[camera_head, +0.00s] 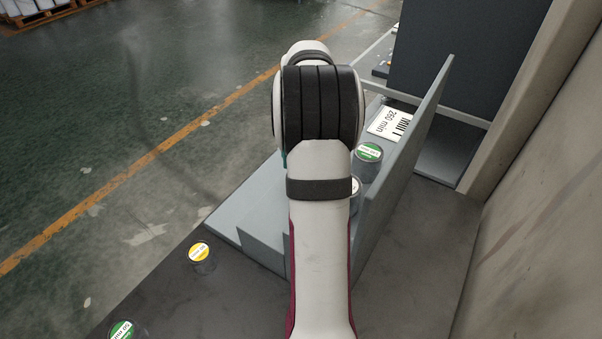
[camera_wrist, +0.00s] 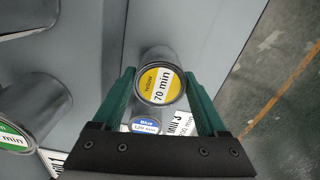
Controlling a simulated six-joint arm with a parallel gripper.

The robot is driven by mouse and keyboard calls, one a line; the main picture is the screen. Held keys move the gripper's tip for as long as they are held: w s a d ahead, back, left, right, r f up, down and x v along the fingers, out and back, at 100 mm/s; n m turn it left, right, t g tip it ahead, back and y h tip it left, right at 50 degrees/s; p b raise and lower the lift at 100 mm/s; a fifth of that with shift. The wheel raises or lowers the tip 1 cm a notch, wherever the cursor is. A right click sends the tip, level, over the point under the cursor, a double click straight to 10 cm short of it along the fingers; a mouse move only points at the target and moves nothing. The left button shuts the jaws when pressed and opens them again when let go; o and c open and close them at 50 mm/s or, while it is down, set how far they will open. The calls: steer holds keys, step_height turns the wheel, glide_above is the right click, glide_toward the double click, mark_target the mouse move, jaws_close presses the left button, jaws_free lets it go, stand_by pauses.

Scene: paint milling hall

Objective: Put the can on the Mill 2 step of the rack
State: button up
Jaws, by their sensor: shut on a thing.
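My gripper (camera_wrist: 157,75) is shut on a dark grey can with a yellow lid label (camera_wrist: 158,86) reading "Yellow 70 min". The can sits between the green fingertips, over the grey rack in the wrist view. In the head view my arm hides the gripper and this can. The stepped grey rack (camera_head: 265,238) shows on both sides of the arm. A card reading "Mill 1 260 min" (camera_head: 391,125) lies at its far end. A "Mill 3" card (camera_wrist: 181,124) shows partly between the fingers. I cannot see a Mill 2 card.
A blue-labelled can (camera_wrist: 146,121) stands by the Mill 3 card. A green-labelled can (camera_head: 368,154) stands near the Mill 1 card. Another can (camera_head: 355,186) is mostly hidden. A yellow-labelled can (camera_head: 200,254) and a green-labelled can (camera_head: 122,330) stand on the dark bench. A tall panel (camera_head: 410,150) edges the rack.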

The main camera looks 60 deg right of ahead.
steer(key=shift+f, duration=1.3)
